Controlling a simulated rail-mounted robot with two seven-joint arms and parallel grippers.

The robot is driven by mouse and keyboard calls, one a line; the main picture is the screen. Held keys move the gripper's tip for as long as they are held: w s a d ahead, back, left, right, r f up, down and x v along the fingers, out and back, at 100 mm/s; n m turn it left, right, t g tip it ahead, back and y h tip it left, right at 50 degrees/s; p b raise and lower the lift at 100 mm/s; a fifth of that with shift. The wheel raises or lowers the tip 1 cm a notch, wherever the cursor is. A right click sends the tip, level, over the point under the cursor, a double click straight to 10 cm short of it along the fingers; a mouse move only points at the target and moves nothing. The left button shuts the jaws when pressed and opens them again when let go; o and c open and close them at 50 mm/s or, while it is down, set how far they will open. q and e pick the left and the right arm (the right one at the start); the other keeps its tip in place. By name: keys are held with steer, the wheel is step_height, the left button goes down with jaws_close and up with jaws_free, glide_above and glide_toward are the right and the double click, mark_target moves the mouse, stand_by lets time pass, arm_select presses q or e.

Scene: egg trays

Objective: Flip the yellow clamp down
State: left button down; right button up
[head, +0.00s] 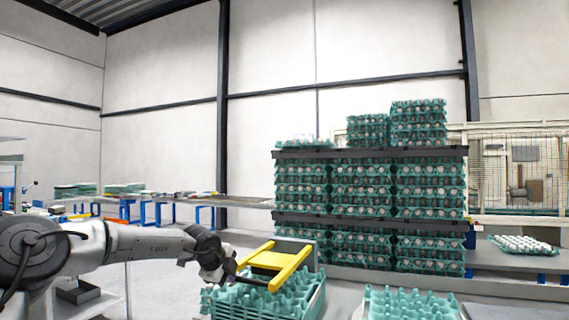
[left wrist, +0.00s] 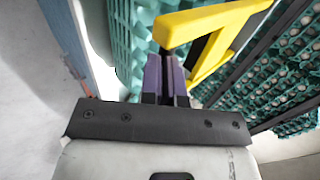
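The yellow clamp (head: 280,263) is a flat yellow frame above a green egg tray stack (head: 262,305) at the lower middle of the head view. It stands raised and tilted over the trays. In the left wrist view the clamp (left wrist: 212,24) crosses the top, with one bar slanting to the right. My left gripper (head: 227,277) is at the clamp's left end. In the left wrist view its purple-padded fingers (left wrist: 166,75) lie close together just under the clamp's near corner; I see nothing between them, and whether they touch the clamp is unclear. My right gripper is not in view.
A tall stack of egg-filled green trays (head: 370,190) with dark dividers stands behind and right of the clamp. Another green tray (head: 410,303) is at the lower right. A tray of eggs (head: 523,245) lies on the right-hand conveyor.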

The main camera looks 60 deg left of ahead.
arm_select(q)
steer(key=s+d+r+p, duration=0.2)
steer(key=s+d+r, duration=0.3)
steer(key=s, duration=0.4)
steer(key=shift+d+r+p, duration=0.4)
steer(key=shift+d, duration=0.05)
stand_by(0.3)
steer(key=shift+w, duration=0.1)
